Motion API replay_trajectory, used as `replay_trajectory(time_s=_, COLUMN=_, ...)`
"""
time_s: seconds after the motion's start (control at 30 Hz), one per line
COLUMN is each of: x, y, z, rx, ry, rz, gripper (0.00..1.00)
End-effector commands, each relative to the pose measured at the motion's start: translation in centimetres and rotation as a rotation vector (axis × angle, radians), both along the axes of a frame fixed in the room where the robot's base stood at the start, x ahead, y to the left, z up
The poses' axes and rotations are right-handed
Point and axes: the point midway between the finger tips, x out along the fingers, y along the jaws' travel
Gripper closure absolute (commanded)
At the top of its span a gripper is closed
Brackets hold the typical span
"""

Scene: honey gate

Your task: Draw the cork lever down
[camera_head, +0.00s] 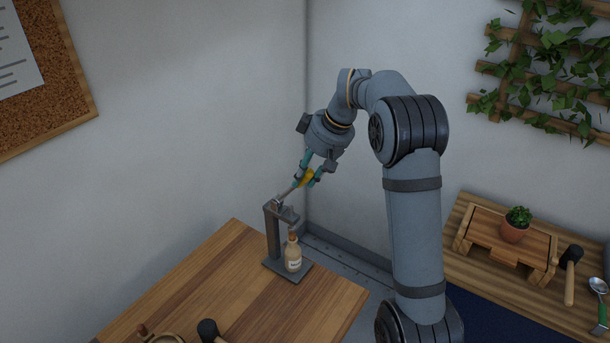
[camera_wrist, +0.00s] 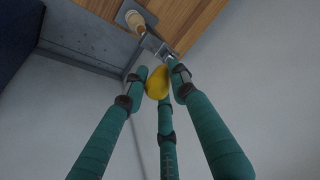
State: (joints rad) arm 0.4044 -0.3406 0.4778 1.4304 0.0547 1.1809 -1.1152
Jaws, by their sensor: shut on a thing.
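The cork lever has a yellow handle end (camera_head: 306,175) and a grey metal bar (camera_head: 288,192) that slopes up to the right from the top of a grey stand (camera_head: 273,232). My gripper (camera_head: 309,177) has teal fingers and is shut on the yellow handle. In the wrist view, the fingers (camera_wrist: 160,78) close around the yellow handle (camera_wrist: 157,84). A cream bottle (camera_head: 293,256) with a brown top stands upright on the stand's base, below the lever; it also shows in the wrist view (camera_wrist: 135,19).
The stand is at the back corner of a wooden table (camera_head: 225,290). A black mallet head (camera_head: 208,330) and a round item (camera_head: 160,338) lie at its front edge.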

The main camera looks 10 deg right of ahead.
Motion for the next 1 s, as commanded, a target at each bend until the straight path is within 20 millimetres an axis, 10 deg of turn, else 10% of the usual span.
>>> replay_trajectory(time_s=0.33, x=-0.12, y=0.17, z=-0.04, rx=0.003, ry=0.004, rz=0.001, gripper=1.0)
replay_trajectory(time_s=1.0, x=-0.43, y=0.0, z=-0.81, rx=0.017, ry=-0.007, rz=0.001, gripper=1.0)
